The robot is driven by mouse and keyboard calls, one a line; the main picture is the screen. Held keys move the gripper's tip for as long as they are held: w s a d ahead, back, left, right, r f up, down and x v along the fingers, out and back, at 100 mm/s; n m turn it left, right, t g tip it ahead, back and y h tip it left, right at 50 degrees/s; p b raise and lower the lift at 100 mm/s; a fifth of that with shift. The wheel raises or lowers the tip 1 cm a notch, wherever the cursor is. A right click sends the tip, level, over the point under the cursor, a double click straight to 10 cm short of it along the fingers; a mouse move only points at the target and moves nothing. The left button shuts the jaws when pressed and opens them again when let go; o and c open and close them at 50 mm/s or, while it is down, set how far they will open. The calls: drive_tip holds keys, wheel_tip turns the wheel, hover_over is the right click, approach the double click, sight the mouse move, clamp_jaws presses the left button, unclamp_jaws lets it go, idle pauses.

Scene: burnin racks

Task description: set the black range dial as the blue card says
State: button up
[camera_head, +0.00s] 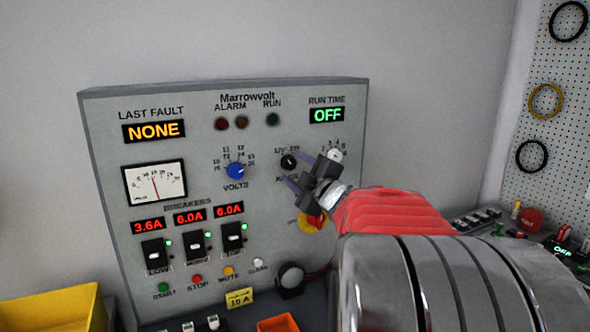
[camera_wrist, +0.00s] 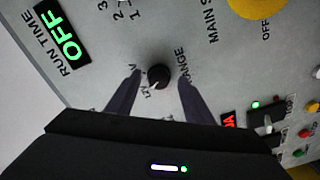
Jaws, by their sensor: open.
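The black range dial (camera_head: 289,162) is a small round knob on the grey panel, left of a white knob. In the wrist view the dial (camera_wrist: 159,76) has a white mark that appears to point towards the label reading about "12V". A second label nearby is partly unreadable. My gripper (camera_head: 291,168) is open in front of the dial. In the wrist view its dark purple fingers (camera_wrist: 160,79) stand on either side of the dial, with visible gaps; whether they reach its depth is unclear. No blue card is visible in either view.
A blue volts knob (camera_head: 236,171) sits left of the dial. The white knob (camera_head: 335,155) and a yellow-and-red main switch (camera_head: 313,221) are close to my gripper. Breakers (camera_head: 195,246) are lower left. A yellow "10 A" card (camera_head: 240,298) stands at the panel's foot.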

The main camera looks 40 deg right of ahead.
drive_tip(key=v, duration=1.3)
drive_tip(key=shift+w+a, duration=0.1)
drive_tip(key=shift+a, duration=0.05)
